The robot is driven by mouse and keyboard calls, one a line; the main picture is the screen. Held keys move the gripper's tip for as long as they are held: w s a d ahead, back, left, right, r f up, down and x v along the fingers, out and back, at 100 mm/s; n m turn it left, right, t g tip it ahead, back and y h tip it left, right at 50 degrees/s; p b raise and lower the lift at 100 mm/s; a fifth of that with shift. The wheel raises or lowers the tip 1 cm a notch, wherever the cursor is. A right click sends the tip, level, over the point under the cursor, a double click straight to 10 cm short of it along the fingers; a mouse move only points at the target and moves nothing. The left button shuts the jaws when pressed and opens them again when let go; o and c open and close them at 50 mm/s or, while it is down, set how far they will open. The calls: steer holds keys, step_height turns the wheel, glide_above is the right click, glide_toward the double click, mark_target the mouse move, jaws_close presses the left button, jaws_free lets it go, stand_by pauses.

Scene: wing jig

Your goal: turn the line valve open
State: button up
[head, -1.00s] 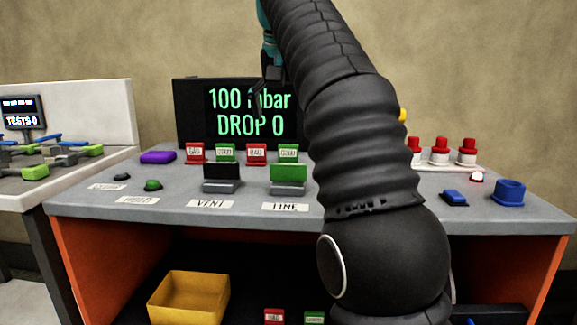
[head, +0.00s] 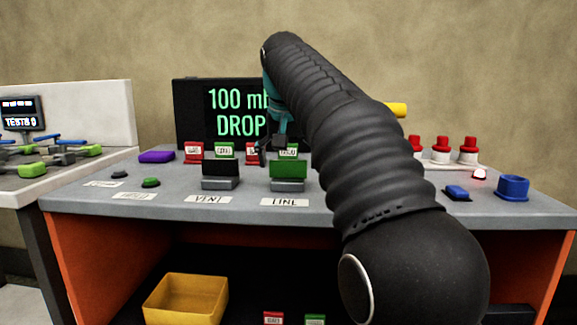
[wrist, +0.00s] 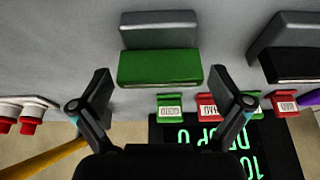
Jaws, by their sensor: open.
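The line valve (head: 288,170) is a green block on a grey base, behind the LINE label (head: 284,202) on the grey bench top. In the wrist view its green handle (wrist: 160,67) lies ahead of my gripper (wrist: 163,92), whose two fingers are apart, one toward each end of the handle, with nothing between them. In the head view my gripper (head: 272,152) hangs just behind and above the valve, partly hidden by my arm. I cannot tell whether a finger touches the handle.
The black VENT valve (head: 220,168) stands left of the line valve. Red and green tagged blocks (head: 194,152) stand behind both. A display (head: 225,115) reading 100 and DROP is partly covered by my arm. A blue cup (head: 513,187) and red-topped parts (head: 468,148) are at right.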

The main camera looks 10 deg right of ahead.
steer(key=c, duration=1)
steer(key=shift+n+p, duration=0.35)
steer(key=shift+n, duration=0.05)
steer(key=n+y+p, duration=0.1)
steer(key=n+p, duration=0.1)
steer(key=shift+r+n, duration=0.15)
steer(key=shift+n, duration=0.25)
steer(key=n+y, duration=0.2)
steer(key=n, duration=0.2)
steer(key=shift+p, duration=0.4)
steer(key=n, duration=0.2)
steer(key=n+g+y, duration=0.1)
steer(key=n, duration=0.2)
steer(key=shift+f+y, duration=0.2)
steer(key=shift+y, duration=0.1)
steer(key=n, duration=0.2)
steer(key=n+g+y, duration=0.1)
steer(key=n, duration=0.2)
steer(key=shift+g, duration=0.3)
steer(key=shift+n, duration=0.3)
